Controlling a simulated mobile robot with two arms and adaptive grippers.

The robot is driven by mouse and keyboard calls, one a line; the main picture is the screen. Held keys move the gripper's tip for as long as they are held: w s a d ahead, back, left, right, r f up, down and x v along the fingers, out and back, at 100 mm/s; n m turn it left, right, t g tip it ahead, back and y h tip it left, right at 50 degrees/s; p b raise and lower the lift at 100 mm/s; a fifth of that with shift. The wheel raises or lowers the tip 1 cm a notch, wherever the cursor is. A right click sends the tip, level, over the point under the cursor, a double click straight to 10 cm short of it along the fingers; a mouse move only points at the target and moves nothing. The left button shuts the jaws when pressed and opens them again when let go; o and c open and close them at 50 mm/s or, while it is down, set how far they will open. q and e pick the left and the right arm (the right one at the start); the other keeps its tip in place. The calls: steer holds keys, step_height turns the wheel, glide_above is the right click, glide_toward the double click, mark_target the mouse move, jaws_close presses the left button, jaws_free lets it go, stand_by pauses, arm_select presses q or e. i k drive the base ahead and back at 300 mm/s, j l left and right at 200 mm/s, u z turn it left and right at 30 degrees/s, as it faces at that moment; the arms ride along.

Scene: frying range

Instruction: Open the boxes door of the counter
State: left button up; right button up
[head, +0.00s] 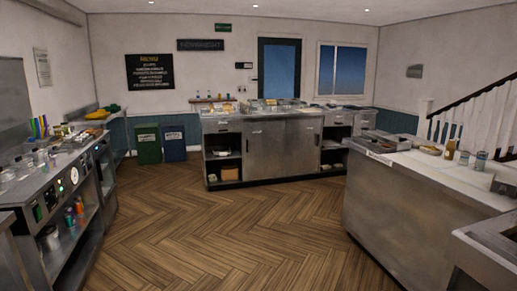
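A steel counter (285,117) stands across the room near the back wall. Its front has two flat closed door panels in the middle, a left one (264,152) and a right one (301,147). Open shelves flank the panels. A tan box-like item (230,173) sits low in the left shelf. I cannot tell from here which door is the boxes door. Neither of my grippers is in view.
Wooden floor (210,225) is clear up to the counter. A steel unit with shelves (75,245) stands at the left. A large steel counter (385,205) stands at the right. Green (148,145) and blue (174,143) bins stand at the back left.

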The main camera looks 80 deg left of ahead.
mark_target(302, 137)
steer(key=u, duration=2.1)
steer(key=i+u, duration=0.15)
steer(key=i, duration=0.3)
steer(key=i+l+u, duration=0.15)
steer(key=i, duration=0.3)
steer(key=i+l+u, duration=0.15)
steer(key=i, duration=0.3)
steer(key=i+l+u, duration=0.2)
steer(key=i, duration=0.25)
steer(key=i+u, duration=0.35)
steer(key=i, duration=1.75)
steer(key=i+l+z, duration=0.2)
steer(key=i+z, duration=0.2)
steer(key=i, duration=0.3)
steer(key=i+z, duration=0.45)
steer(key=i, duration=0.3)
steer(key=i+j+z, duration=0.4)
steer(key=i, duration=0.3)
steer(key=l, duration=0.1)
